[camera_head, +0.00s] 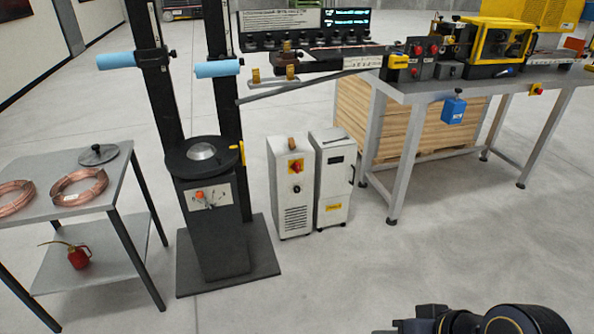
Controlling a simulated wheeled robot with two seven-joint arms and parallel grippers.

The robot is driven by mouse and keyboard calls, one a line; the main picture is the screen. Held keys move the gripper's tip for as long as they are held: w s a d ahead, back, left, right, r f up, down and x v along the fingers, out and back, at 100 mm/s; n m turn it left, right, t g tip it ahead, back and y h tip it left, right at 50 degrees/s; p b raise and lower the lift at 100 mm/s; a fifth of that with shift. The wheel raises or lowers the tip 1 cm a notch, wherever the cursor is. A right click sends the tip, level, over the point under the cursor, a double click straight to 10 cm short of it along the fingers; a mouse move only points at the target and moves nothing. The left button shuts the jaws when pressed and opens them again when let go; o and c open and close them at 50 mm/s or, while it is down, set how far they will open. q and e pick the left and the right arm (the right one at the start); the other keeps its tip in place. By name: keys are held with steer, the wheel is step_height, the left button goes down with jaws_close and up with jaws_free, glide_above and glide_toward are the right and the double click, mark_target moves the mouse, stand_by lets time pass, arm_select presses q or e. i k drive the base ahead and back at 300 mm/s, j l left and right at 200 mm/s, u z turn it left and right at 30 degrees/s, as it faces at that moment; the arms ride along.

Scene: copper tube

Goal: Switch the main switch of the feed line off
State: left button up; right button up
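The angle of the red handle is too small to read surely. No label shows which switch belongs to the feed line. My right gripper (425,320) and arm show only in part at the bottom right, far in front of the cabinet and touching nothing visible. Whether its fingers are open or shut is hidden. My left gripper is not in view.
A second white cabinet (333,178) stands right beside the first. A black stand (208,225) is to the left, with a copper-coil table (102,186) farther left. A workbench (420,92) with machines stands at the back right. The floor in front is clear.

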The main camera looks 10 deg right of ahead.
mark_target(296, 166)
steer(key=i+l, duration=0.15)
steer(key=i, duration=0.3)
steer(key=i+l, duration=0.15)
steer(key=i, duration=0.35)
steer(key=i+l+u, duration=0.1)
steer(key=i, duration=0.35)
steer(key=i+l, duration=0.2)
steer(key=i, duration=0.3)
steer(key=i+l+u, duration=0.1)
steer(key=i, duration=0.35)
steer(key=l, duration=0.1)
